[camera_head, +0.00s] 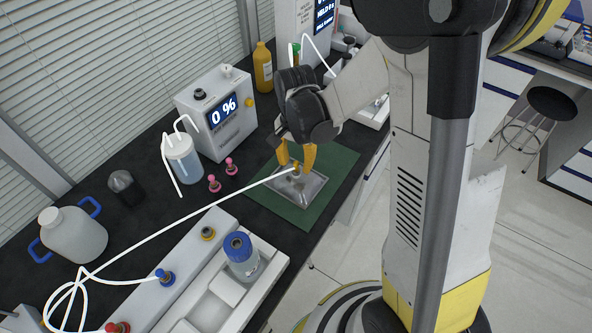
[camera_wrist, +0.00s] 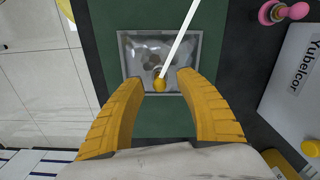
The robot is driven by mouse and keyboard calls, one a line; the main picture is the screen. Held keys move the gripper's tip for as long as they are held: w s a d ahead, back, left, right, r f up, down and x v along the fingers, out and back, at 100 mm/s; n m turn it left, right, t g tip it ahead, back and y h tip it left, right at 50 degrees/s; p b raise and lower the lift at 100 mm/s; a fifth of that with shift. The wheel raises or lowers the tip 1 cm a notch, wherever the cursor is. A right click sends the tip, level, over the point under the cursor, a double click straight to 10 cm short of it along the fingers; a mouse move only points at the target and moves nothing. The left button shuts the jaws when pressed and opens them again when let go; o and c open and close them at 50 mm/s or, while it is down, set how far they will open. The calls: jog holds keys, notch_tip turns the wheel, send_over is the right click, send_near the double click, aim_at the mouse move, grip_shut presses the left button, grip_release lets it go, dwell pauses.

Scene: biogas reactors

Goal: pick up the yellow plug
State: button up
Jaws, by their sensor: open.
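The yellow plug (camera_head: 296,168) stands at the end of a white tube, over a shallow metal tray (camera_head: 316,189) on a green mat (camera_head: 340,165). In the wrist view the plug (camera_wrist: 159,86) shows near the tray's lower edge, with the tube running up and to the right from it. My gripper (camera_head: 296,162) is open, pointing down, with its yellow fingers on either side of the plug. In the wrist view the gripper (camera_wrist: 160,80) has a visible gap between each finger and the plug. I cannot tell the exact height of the fingertips.
A device reading 0 % (camera_head: 219,112) and two pink plugs (camera_head: 223,174) stand left of the mat. The white tube (camera_head: 155,235) crosses the bench to a white block with a blue plug (camera_head: 164,277). A blue-capped bottle (camera_head: 240,256) stands in front. The bench edge lies right of the mat.

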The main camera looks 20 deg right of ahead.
jog(key=shift+f, duration=0.9)
jog(key=shift+r, duration=0.1)
jog(key=shift+c, duration=0.2)
grip_shut()
jog(key=shift+r, duration=0.1)
